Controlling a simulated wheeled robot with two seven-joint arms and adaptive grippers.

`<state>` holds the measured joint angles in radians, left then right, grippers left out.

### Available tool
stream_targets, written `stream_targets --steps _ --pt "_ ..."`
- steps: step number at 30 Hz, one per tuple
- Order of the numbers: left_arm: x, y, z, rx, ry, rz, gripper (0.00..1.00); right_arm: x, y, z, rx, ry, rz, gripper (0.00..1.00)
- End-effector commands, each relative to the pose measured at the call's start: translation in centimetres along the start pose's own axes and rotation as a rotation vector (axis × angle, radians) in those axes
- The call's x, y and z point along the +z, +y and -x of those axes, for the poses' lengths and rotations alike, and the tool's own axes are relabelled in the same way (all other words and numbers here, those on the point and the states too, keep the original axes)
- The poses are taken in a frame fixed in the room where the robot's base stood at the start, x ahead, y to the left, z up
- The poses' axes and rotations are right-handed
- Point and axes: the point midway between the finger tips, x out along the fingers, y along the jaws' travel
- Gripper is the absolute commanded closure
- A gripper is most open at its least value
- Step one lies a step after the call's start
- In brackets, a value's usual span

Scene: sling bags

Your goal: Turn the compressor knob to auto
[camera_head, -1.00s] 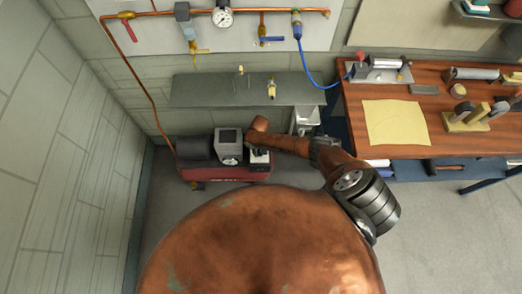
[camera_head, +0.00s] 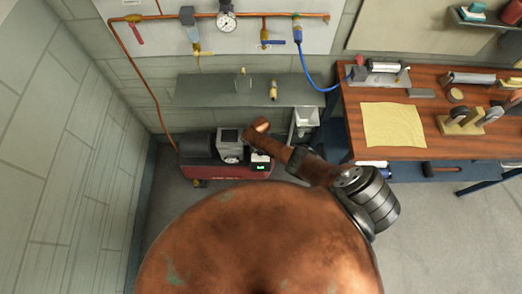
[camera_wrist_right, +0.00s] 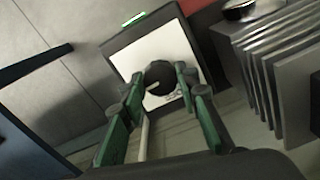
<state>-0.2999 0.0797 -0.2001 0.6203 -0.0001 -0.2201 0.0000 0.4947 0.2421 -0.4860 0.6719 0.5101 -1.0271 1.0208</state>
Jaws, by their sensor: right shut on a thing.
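The compressor (camera_head: 190,150) is a red and dark grey unit on the floor by the wall. Its control box (camera_head: 260,164) shows a lit green display at the right end. In the right wrist view the box has a white plate (camera_wrist_right: 120,56) with a round black knob (camera_wrist_right: 157,76) and a green light (camera_wrist_right: 134,18). My right gripper (camera_wrist_right: 160,88) has its green-padded fingers on either side of the knob and is shut on it. My left gripper is not in view.
A grey shelf (camera_head: 215,90) stands behind the compressor. A wooden workbench (camera_head: 450,145) with a yellow cloth (camera_head: 393,125) is to the right. A copper pipe (camera_head: 140,75) runs down the left. Metal fins (camera_wrist_right: 285,75) lie close right of the gripper.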

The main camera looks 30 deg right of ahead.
Motion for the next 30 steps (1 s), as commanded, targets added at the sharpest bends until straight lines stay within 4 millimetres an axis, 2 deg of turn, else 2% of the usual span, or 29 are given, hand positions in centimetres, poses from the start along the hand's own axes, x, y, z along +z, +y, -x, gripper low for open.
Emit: stream_targets --steps 18,19,26,30 --pt "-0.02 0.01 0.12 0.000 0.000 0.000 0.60 -0.04 0.28 -0.08 0.005 0.000 -0.043 0.95" --pt "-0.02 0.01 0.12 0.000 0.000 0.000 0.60 -0.04 0.29 -0.08 0.005 0.000 -0.043 0.70" --pt "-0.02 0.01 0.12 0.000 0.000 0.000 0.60 -0.05 0.15 -0.03 0.003 0.000 -0.041 0.54" --pt "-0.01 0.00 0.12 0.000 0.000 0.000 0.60 -0.05 0.08 -0.01 0.002 0.001 -0.040 0.53"
